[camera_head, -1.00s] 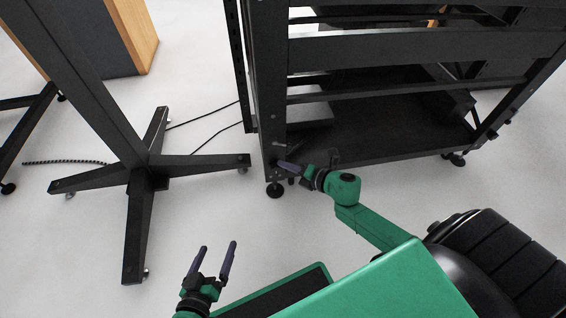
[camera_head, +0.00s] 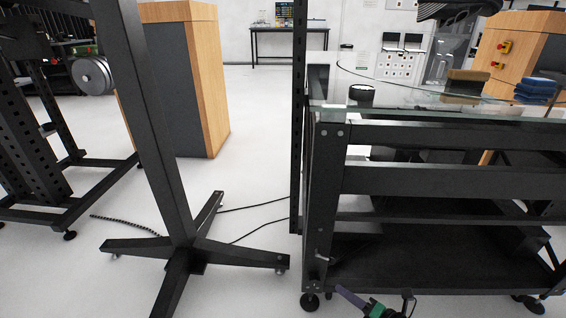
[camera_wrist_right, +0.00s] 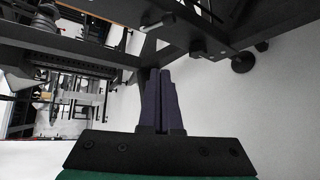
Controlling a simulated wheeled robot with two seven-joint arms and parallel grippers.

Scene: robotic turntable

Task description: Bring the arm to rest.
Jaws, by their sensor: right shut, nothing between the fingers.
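My right gripper (camera_head: 342,291) shows at the bottom of the head view, with dark purple fingers and a green wrist. It is low, in front of the black frame of the glass-topped table (camera_head: 352,131). In the right wrist view the two fingers of the right gripper (camera_wrist_right: 158,72) lie side by side, shut, with nothing between them. Dark frame bars show beyond the fingertips; I cannot tell how far off they are. My left gripper is not in view.
A black post on a cross-shaped foot (camera_head: 192,254) stands left of the table. A wood and grey cabinet (camera_head: 183,80) is behind it. Cables (camera_head: 258,205) lie on the floor. A brown block (camera_head: 467,83) and blue cloths (camera_head: 537,88) are on the glass.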

